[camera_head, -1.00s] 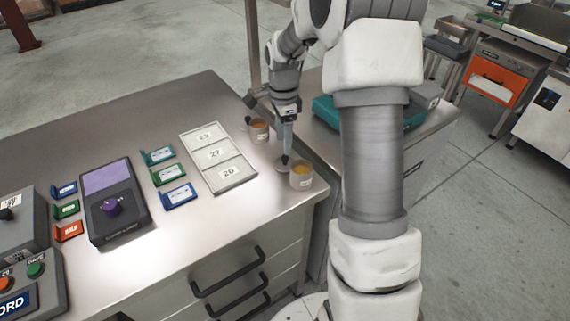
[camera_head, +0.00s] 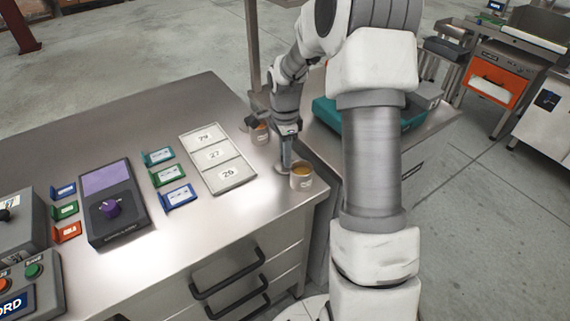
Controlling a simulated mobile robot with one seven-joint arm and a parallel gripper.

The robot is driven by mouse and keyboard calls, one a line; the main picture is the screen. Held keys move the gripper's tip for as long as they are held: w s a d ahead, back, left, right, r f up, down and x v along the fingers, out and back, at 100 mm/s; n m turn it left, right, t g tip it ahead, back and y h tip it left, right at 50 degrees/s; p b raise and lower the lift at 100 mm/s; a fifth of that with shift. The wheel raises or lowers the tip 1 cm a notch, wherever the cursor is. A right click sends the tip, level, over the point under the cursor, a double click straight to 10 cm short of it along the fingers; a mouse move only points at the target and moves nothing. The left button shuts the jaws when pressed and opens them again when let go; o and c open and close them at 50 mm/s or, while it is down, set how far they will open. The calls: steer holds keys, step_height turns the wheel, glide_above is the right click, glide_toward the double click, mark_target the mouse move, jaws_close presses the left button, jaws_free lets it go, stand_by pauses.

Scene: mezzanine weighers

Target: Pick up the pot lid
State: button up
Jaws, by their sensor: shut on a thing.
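The pot lid (camera_head: 279,169) is a small grey disc lying on the steel counter near its right edge, just left of the front pot (camera_head: 301,179). My gripper (camera_head: 287,163) points down over the lid and is shut on it at the top. The fingers hide the knob and part of the disc. The front pot is small, pale and labelled, with orange-brown contents showing in its open top. The lid appears to be at counter level; I cannot tell if it is clear of the surface.
A second pot (camera_head: 261,134) stands behind my gripper, with a dark-knobbed lid (camera_head: 250,122) beside it. A teal device (camera_head: 326,112) stands on the right-hand counter.

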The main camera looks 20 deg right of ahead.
jaws_close()
